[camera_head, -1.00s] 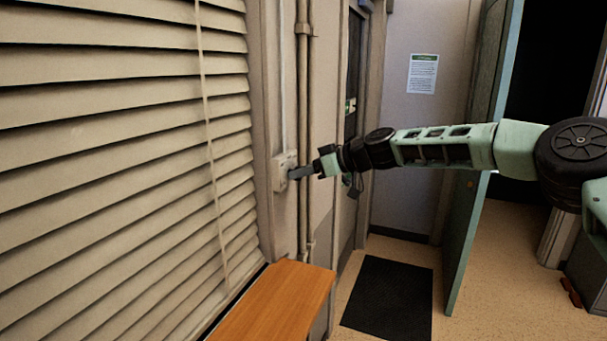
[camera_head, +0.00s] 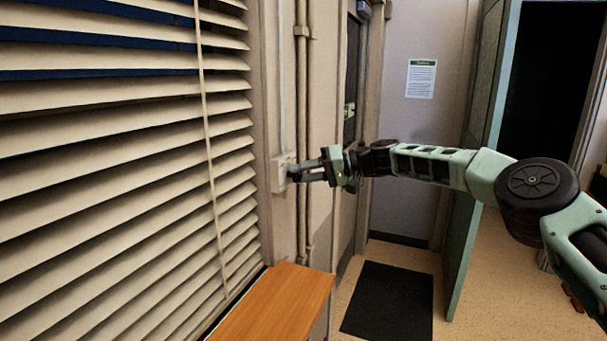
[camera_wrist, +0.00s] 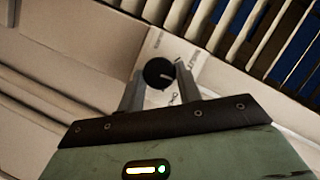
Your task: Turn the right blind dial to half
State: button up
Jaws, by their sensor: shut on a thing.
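The round black blind dial (camera_wrist: 155,69) sits on a pale wall plate (camera_wrist: 172,45) in the wrist view, with a small light mark near its lower right edge. My gripper (camera_wrist: 160,82) is shut on the dial, one finger on each side of it.
A wooden ledge (camera_head: 275,306) lies below the blind. Vertical pipes (camera_head: 302,120) run along the wall just right of the plate. A dark mat (camera_head: 390,300) lies on the floor. An open green door (camera_head: 480,170) stands behind my arm.

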jog(key=shift+w+m, duration=0.1)
jog(key=shift+m, duration=0.3)
jog(key=shift+g, duration=0.3)
jog(key=o, duration=0.9)
jog(key=shift+o, duration=0.2)
jog(key=shift+d+b, duration=0.35)
jog(key=shift+d, duration=0.3)
jog(key=b+v, duration=0.5)
jog(key=v, duration=1.1)
jog(key=shift+d, duration=0.15)
jog(key=shift+f, duration=0.15)
